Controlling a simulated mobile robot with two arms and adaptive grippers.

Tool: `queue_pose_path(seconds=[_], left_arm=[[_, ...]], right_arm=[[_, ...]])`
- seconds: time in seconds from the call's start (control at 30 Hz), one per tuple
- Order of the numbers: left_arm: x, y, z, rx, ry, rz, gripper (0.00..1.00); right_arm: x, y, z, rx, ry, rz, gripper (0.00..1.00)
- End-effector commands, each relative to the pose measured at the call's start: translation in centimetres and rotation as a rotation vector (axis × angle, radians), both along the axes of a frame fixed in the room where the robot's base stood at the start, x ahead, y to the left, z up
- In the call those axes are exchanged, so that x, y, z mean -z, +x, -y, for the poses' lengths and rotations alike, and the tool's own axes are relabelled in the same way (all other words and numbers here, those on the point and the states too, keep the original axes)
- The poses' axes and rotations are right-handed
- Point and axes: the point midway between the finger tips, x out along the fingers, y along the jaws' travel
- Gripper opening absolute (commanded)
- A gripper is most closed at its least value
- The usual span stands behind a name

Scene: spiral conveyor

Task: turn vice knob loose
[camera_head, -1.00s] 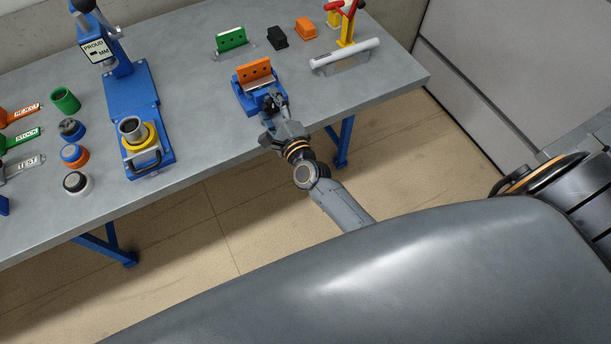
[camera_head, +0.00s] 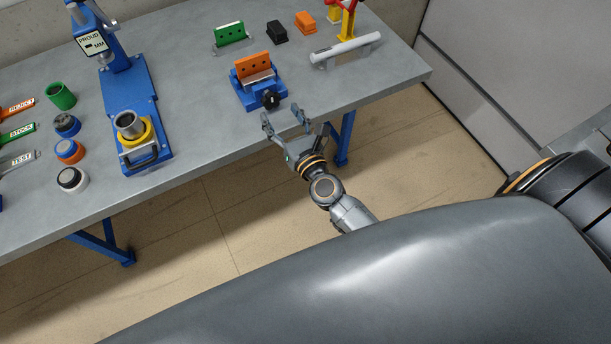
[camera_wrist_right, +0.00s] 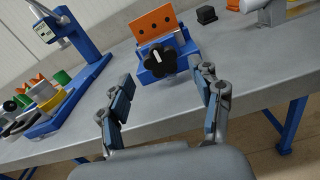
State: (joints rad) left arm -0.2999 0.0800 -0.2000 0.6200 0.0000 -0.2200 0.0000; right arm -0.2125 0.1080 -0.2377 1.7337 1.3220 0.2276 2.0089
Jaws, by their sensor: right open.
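The blue vice (camera_head: 258,92) stands near the front edge of the grey table, with an orange block (camera_head: 253,68) upright in its jaws. Its black knob (camera_head: 270,97) faces the table's front edge. In the right wrist view the knob (camera_wrist_right: 168,60) is a lobed black wheel with a white mark, ahead of and between my fingers. My right gripper (camera_head: 285,119) is open and empty, in front of the vice and apart from the knob. Its two fingers (camera_wrist_right: 165,97) show spread wide in the right wrist view. My left gripper is not in view.
A blue press (camera_head: 128,95) with a yellow-ringed cup stands left of the vice. A green block (camera_head: 230,34), a black block (camera_head: 277,32) and an orange block (camera_head: 306,22) lie behind. Table between press and vice is clear.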

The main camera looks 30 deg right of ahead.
Motion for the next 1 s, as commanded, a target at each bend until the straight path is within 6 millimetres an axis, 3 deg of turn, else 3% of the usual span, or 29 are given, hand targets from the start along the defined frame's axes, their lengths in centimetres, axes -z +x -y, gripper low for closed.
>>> queue_pose_path(seconds=[0.37, 1.0], left_arm=[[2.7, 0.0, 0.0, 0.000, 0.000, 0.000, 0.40], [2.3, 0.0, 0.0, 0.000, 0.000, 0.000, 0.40]], right_arm=[[0.4, -7.7, 0.3, -0.001, -0.003, -0.002, 0.65], [12.6, -9.1, -0.9, -0.162, -0.709, -0.165, 0.65]])
